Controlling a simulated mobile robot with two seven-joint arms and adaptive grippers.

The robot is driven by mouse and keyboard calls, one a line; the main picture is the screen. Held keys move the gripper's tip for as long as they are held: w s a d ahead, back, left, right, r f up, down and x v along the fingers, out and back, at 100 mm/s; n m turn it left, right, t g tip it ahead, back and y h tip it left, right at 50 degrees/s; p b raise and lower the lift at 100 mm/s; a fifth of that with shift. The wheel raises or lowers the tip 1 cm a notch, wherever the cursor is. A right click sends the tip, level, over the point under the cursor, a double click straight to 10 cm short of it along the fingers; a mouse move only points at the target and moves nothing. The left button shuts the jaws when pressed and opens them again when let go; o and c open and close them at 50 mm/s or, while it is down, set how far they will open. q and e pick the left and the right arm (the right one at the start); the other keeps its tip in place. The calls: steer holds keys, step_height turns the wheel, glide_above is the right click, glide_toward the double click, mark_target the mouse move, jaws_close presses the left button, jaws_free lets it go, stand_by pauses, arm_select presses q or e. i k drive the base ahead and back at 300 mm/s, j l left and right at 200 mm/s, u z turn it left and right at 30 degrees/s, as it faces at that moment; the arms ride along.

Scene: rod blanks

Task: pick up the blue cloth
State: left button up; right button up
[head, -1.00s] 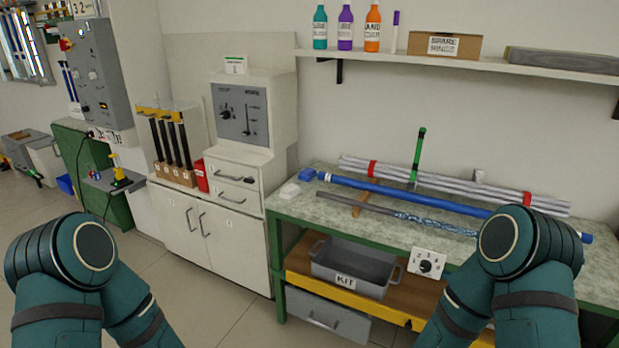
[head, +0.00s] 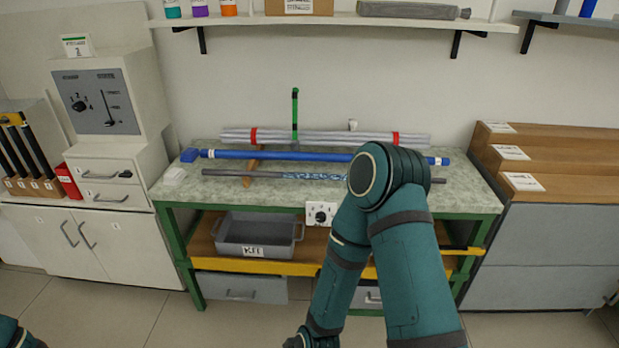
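No clearly recognisable blue cloth shows. A small blue item (head: 190,155) lies on the workbench (head: 465,195) at the left end of a long blue tube (head: 285,155); I cannot tell whether it is folded cloth. A blue-and-white patterned patch (head: 315,176) lies along a dark grey rod (head: 240,173) in front; I cannot tell if it is cloth or a marking. My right arm covers the right part of the tube and rod. Neither gripper shows; my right arm leaves at the bottom, and only a bit of my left arm shows bottom left.
Bundled grey rods (head: 330,137) with red bands lie at the back, near a green upright (head: 295,110). A white lump (head: 173,175) sits at the bench's left edge. A grey KIT tray (head: 257,235) stands on the lower shelf. Wooden steps (head: 560,155) stand right.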

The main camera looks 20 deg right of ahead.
mark_target(188, 156)
steer(key=i+j, duration=0.9)
steer(key=i, duration=0.15)
steer(key=u, duration=0.05)
